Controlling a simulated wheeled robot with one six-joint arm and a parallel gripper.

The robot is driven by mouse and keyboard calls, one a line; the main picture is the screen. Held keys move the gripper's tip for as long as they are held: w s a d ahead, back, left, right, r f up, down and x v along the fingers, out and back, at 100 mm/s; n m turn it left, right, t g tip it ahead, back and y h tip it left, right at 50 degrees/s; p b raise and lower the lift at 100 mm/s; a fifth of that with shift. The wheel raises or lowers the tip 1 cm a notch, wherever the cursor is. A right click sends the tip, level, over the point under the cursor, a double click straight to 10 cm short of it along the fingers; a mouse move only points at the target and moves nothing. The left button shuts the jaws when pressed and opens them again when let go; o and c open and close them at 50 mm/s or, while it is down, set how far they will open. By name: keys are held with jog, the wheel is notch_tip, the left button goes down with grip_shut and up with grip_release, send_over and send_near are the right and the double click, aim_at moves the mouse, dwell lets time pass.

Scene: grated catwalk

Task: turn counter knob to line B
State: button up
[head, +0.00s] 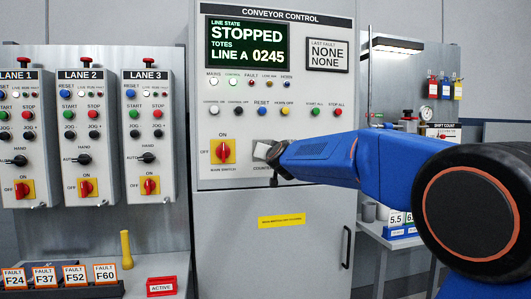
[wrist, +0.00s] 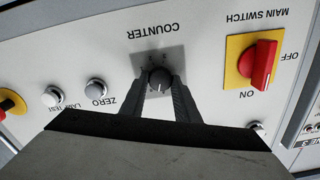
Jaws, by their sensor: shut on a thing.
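The counter knob (wrist: 160,80) is a small dark round knob on a grey plate under the label COUNTER, seen upside down in the wrist view. My gripper (wrist: 162,88) is shut on it, one dark finger on each side. In the head view my gripper (head: 270,158) reaches the panel beside the main switch and hides the knob. The plate's line letters are too small to read. The display (head: 246,43) on the conveyor control panel reads STOPPED, TOTES, LINE A 0245.
The red main switch on yellow (head: 223,151) is close beside my gripper. ZERO (wrist: 96,88) and LAMP TEST (wrist: 52,96) buttons sit on the knob's other side. Rows of buttons (head: 262,108) lie above. Three lane boxes (head: 85,135) stand at left, a side bench (head: 400,235) at right.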

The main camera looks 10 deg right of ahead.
jog(key=shift+m, duration=2.1)
jog(key=o, duration=1)
jog(key=shift+o, duration=0.2)
jog(key=shift+s, duration=0.1)
jog(key=s, duration=1.7)
jog(key=shift+s, duration=0.15)
